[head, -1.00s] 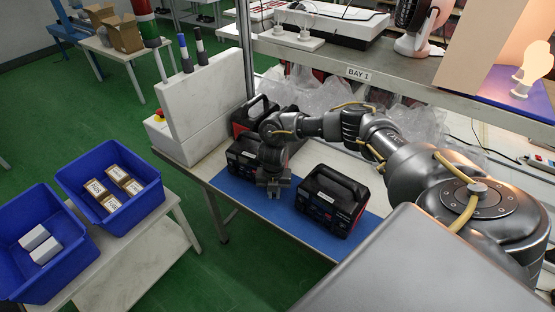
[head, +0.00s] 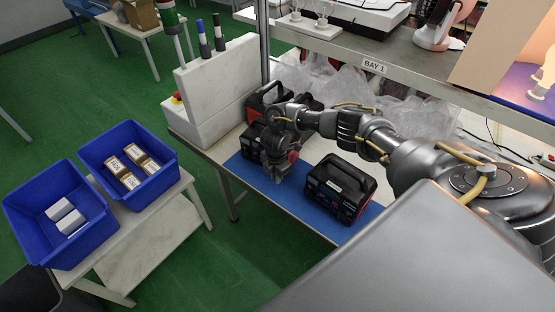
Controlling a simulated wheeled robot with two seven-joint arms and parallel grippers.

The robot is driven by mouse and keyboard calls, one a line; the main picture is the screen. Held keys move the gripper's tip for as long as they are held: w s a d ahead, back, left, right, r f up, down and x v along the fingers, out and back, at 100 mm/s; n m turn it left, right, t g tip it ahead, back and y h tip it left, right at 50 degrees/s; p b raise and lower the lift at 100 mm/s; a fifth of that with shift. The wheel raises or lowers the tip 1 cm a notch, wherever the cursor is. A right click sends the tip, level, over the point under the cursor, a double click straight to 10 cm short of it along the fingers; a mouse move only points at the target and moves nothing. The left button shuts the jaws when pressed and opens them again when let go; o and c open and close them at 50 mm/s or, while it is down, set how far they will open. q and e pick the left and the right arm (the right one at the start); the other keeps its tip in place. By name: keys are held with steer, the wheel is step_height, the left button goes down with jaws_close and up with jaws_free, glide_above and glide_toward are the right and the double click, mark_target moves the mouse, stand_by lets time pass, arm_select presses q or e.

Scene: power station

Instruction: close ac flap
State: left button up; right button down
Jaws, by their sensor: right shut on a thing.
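My right gripper (head: 277,175) points down over the blue mat, close in front of the left black power station (head: 252,138). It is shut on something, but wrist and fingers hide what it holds. A small red patch (head: 293,157) shows beside the wrist; I cannot tell what it belongs to. A second black power station (head: 341,188) with a carry handle and a pale label stands upright on the mat, right of the gripper and apart from it. I cannot make out an AC flap on either station. My left gripper is out of view.
The blue mat (head: 245,172) lies on the bench under a shelf marked BAY 1 (head: 374,66). A white block (head: 215,92) stands at the bench's left end. Two blue bins (head: 150,190) with boxes stand on a side table. Another station (head: 270,96) and clear bags stand behind.

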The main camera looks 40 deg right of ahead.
steer(key=shift+w, duration=0.15)
stand_by(0.4)
steer(key=c, duration=1.5)
jaws_free()
steer(key=shift+r, duration=0.55)
step_height(320, 180, up, 5)
steer(key=shift+f, duration=0.1)
step_height(320, 180, up, 5)
steer(key=shift+p, duration=0.6)
